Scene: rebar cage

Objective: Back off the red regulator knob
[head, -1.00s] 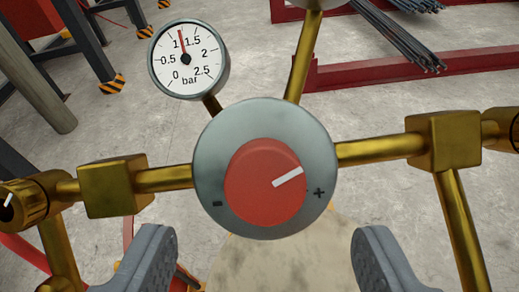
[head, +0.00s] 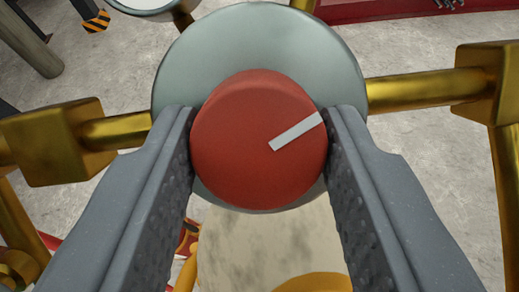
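The red regulator knob (head: 240,150) sits on a round grey metal plate (head: 260,55) in the head view. Its white pointer mark (head: 297,131) points to the upper right. My gripper (head: 259,125) straddles the knob, one grey finger on each side. Both fingertips appear to touch its sides, so it looks shut on the knob. The plate's minus and plus marks are hidden. Only the lower rim of the pressure gauge (head: 150,9) shows at the top edge, so its reading is out of view.
Brass pipes with square blocks run left (head: 58,140) and right (head: 487,80) of the plate. A pale, stained rounded surface (head: 270,245) lies below the knob.

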